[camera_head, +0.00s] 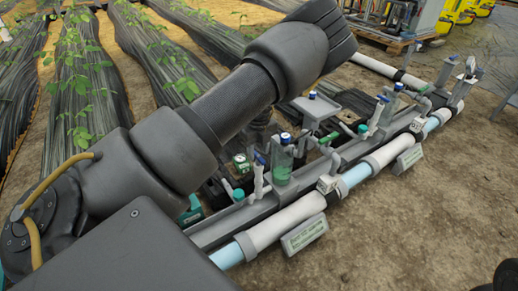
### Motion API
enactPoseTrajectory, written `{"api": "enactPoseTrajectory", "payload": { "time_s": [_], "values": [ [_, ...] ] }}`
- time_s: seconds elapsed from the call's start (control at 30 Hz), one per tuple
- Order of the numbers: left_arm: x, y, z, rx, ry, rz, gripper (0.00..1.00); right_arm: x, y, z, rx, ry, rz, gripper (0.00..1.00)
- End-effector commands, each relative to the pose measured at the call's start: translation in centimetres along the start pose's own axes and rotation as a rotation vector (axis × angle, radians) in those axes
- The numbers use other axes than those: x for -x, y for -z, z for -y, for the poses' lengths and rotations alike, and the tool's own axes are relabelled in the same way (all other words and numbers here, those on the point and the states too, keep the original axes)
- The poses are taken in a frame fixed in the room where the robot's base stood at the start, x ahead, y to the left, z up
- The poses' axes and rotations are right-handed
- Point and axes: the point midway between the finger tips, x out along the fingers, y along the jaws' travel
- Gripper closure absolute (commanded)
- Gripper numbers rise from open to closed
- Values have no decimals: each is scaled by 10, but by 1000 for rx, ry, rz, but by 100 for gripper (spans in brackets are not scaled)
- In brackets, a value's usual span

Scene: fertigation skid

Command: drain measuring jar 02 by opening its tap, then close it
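A clear measuring jar (282,160) with a blue cap and green liquid low in it stands on the skid, right of my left arm. A second clear jar (389,106) stands farther along to the right. My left arm crosses from lower left to top centre. Its gripper fingers cannot be made out clearly. My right gripper is not in view.
A grey rail with white and blue pipe (285,222) runs diagonally along the skid. Planted black-film rows lie behind.

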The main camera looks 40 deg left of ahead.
Motion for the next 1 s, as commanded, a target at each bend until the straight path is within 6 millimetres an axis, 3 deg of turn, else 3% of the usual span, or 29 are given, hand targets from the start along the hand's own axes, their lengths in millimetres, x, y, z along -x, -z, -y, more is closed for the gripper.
{"api": "enactPoseTrajectory", "payload": {
  "time_s": [0.4, 0.7, 1.0],
  "values": [
    [-36, 0, 0, 0, -1, 0, 60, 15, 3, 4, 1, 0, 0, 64],
    [-40, 0, 0, 0, 0, 0, 60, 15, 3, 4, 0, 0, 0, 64],
    [-40, 0, 0, 0, 0, 0, 97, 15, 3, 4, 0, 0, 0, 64]
  ]
}}
